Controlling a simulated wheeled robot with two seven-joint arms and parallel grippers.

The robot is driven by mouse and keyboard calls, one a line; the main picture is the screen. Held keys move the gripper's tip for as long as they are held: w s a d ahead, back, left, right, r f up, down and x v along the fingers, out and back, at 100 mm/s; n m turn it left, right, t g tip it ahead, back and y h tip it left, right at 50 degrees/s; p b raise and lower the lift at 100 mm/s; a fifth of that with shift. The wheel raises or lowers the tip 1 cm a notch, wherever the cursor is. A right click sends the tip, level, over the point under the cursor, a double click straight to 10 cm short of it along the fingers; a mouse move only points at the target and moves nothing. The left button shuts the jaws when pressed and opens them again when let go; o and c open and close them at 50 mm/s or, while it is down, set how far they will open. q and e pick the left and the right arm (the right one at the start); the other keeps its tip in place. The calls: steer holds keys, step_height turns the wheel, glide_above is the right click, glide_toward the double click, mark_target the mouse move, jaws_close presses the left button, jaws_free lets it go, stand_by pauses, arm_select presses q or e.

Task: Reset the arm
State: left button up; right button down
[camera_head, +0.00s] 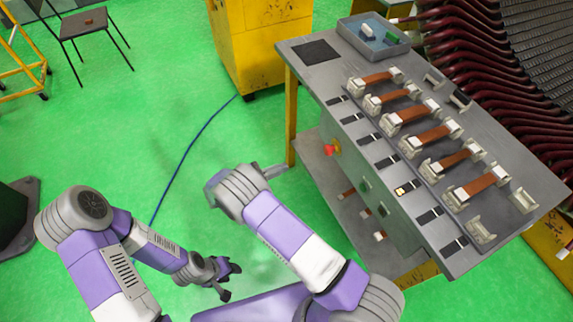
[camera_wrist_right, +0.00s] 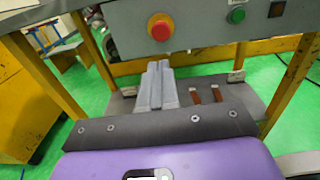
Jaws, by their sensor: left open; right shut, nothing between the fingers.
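My left gripper (camera_head: 229,282) is at the lower middle of the head view. Its dark fingers are apart and empty, over the green floor. My right gripper (camera_head: 274,172) is left of the workbench (camera_head: 310,78) and mostly hidden behind its own wrist. In the right wrist view, the right gripper's grey fingers (camera_wrist_right: 156,84) lie side by side, shut with nothing between them. They are in front of the bench's lower shelf and below its front panel (camera_wrist_right: 200,34), apart from the panel.
Several brown bars (camera_head: 432,134) sit in white holders on the bench top. A grey tray (camera_head: 343,30) with small blocks stands at its back. A red button (camera_wrist_right: 160,27) is on the panel. A yellow cabinet (camera_head: 262,45) stands behind. The floor at left is mostly clear.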

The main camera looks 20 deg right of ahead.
stand_by(0.5)
steer(key=s+d+f+m+g+y+p, duration=0.1)
steer(key=s+d+f+m+g+y, duration=0.15)
steer(key=s+f+g+y, duration=0.4)
steer(key=s+d+f+m+g+y, duration=0.1)
steer(key=s+f+m+y, duration=0.25)
steer(key=s+f, duration=0.55)
steer(key=s+a+r+m+t+y+p, duration=0.1)
steer(key=s+a+m+t+y, duration=0.4)
steer(key=m+y, duration=0.7)
steer(key=s+a+m, duration=0.2)
steer(key=m, duration=0.2)
steer(key=shift+a+r+m, duration=0.2)
steer(key=shift+r+m, duration=0.1)
steer(key=shift+r, duration=0.1)
